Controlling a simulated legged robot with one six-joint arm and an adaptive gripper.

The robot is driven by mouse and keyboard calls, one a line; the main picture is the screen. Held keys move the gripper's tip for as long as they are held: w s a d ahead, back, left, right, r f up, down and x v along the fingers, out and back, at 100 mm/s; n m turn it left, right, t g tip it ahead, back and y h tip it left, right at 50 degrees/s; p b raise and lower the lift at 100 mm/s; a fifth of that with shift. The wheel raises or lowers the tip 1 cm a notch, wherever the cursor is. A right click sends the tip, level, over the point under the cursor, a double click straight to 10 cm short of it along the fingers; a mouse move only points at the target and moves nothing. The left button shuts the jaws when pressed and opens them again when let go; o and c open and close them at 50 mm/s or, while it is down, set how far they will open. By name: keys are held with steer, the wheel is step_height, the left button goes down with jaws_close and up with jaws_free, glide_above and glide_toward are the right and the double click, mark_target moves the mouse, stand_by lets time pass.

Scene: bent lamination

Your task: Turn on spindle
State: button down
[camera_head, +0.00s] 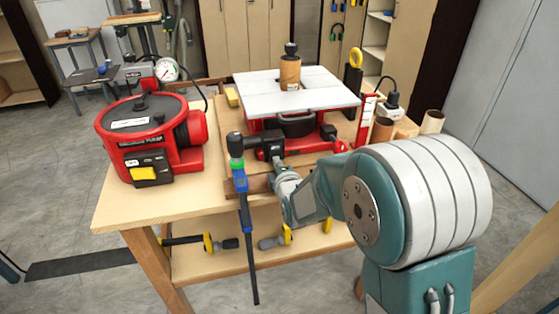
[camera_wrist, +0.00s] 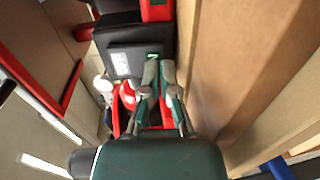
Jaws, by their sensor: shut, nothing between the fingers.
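The spindle sander has a red base (camera_head: 330,134), a pale flat table (camera_head: 325,92) and a brown upright spindle drum (camera_head: 290,72) with a black knob on top. A black switch box (camera_head: 271,145) sits at its front left. In the wrist view the box (camera_wrist: 125,50) shows a small green patch (camera_wrist: 153,56) beside a white label. My gripper (camera_head: 277,162) is at the front of this box. In the wrist view its shut, empty fingertips (camera_wrist: 159,66) are right at the green patch; I cannot tell whether they touch it. Whether the spindle turns does not show.
A red round machine (camera_head: 150,140) with a gauge stands left on the wooden workbench (camera_head: 165,202). A blue clamp (camera_head: 241,182) with a long bar hangs at the bench's front edge, close left of my gripper. Cardboard-coloured drums (camera_head: 432,122) stand at the right.

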steer(key=shift+w, duration=0.15)
steer(key=shift+w+a+f, duration=0.1)
steer(key=shift+w, duration=0.15)
steer(key=shift+s, duration=0.1)
steer(key=v, duration=1.1)
steer(key=shift+s, duration=0.4)
